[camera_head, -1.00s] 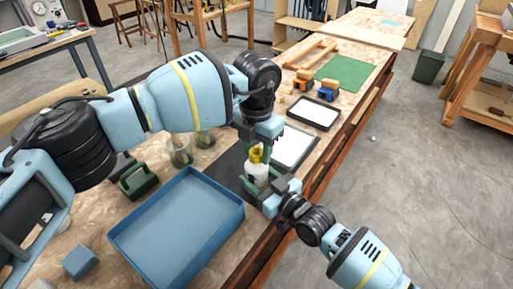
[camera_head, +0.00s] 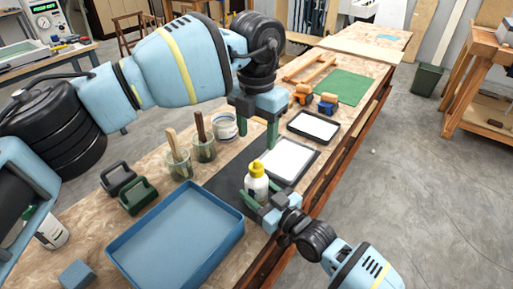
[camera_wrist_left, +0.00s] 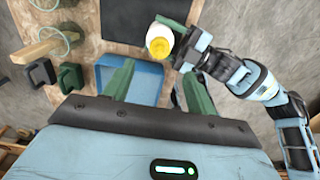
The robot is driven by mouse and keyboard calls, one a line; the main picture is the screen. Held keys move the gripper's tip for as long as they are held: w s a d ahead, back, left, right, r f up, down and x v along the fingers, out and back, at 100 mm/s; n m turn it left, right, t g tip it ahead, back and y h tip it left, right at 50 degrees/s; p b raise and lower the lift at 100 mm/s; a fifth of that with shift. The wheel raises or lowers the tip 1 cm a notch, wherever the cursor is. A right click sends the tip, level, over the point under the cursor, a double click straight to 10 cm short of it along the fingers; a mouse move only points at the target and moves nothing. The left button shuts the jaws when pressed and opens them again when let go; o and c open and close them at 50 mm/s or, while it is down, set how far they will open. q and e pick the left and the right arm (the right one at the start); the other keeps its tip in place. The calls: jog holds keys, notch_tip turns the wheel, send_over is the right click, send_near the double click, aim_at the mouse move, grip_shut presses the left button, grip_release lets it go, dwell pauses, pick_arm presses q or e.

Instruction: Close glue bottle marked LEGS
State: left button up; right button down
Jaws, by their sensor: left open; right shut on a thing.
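The glue bottle (camera_head: 257,186) is white with a yellow cap on top, and it stands roughly upright above the dark mat. My right gripper (camera_head: 264,199) is shut on its lower body. No lettering is readable on the bottle. My left gripper (camera_head: 259,130) is open and empty, above and behind the bottle, clear of the cap. In the left wrist view the bottle's yellow cap (camera_wrist_left: 160,42) is seen from above, beyond the open left fingers (camera_wrist_left: 158,84). Whether the cap is fully closed cannot be told.
A blue tray (camera_head: 113,240) lies left of the bottle. Jars with brushes (camera_head: 204,150) stand behind it. A white sheet in a dark frame (camera_head: 288,160) lies behind the bottle to the right. Another white bottle (camera_head: 52,232) stands at far left, partly covered by my arm.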

aim_at(264, 197)
pick_arm(q)
jog(key=shift+r, duration=1.25)
pick_arm(e)
jog(key=shift+c, duration=2.4)
grip_release()
jog(key=shift+v, duration=3.95)
